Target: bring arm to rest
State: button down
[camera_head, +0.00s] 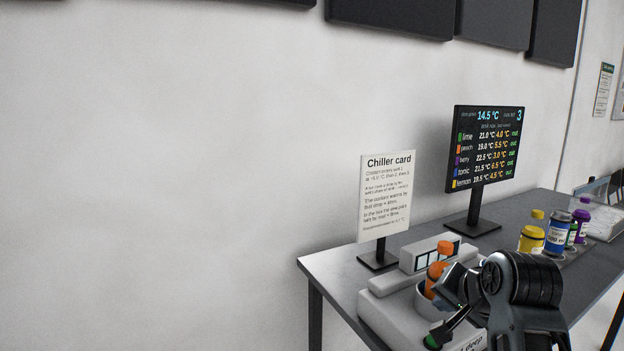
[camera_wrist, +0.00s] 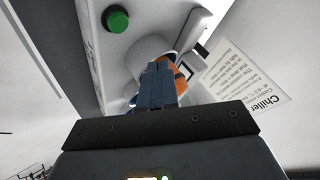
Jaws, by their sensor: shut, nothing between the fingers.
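My gripper shows in the wrist view (camera_wrist: 160,85) with its two fingers together and nothing between them. In the head view my arm reaches over the front of the white chiller device (camera_head: 385,312); the fingertips there are hard to make out. An orange-capped bottle (camera_head: 436,272) stands in the device, partly behind my arm. In the wrist view, orange (camera_wrist: 182,68) shows just behind my fingers, mostly hidden. Whether the fingers touch the bottle or device, I cannot tell. A green button (camera_wrist: 117,20) on the device is up and left of my fingers.
A chiller card (camera_head: 386,195) on a stand and a dark display (camera_head: 486,145) stand behind the device. Several bottles, one yellow (camera_head: 531,238) and one blue-labelled (camera_head: 557,233), stand to the right on the grey table (camera_head: 328,268). The left of the head view is bare wall.

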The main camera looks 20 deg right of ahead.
jog(key=s+a+f+n+t, duration=0.2)
jog(key=s+a+f+n, duration=0.25)
jog(key=s, duration=0.35)
jog(key=s+a+f+n+t, duration=0.2)
jog(key=s+a+f+n, duration=0.3)
jog(key=s, duration=0.3)
jog(key=s+a+r+n+t+y, duration=0.1)
jog(key=s+a+r+n, duration=0.1)
jog(key=s+a, duration=0.4)
jog(key=s+a+r+n+t+y, duration=0.1)
jog(key=s+a, duration=0.6)
jog(key=s, duration=0.7)
jog(key=shift+s+r+n+y+b, duration=0.15)
jog(key=shift+r+n+y+b, duration=0.25)
jog(key=shift+r+y, duration=0.3)
jog(key=shift+f, duration=0.1)
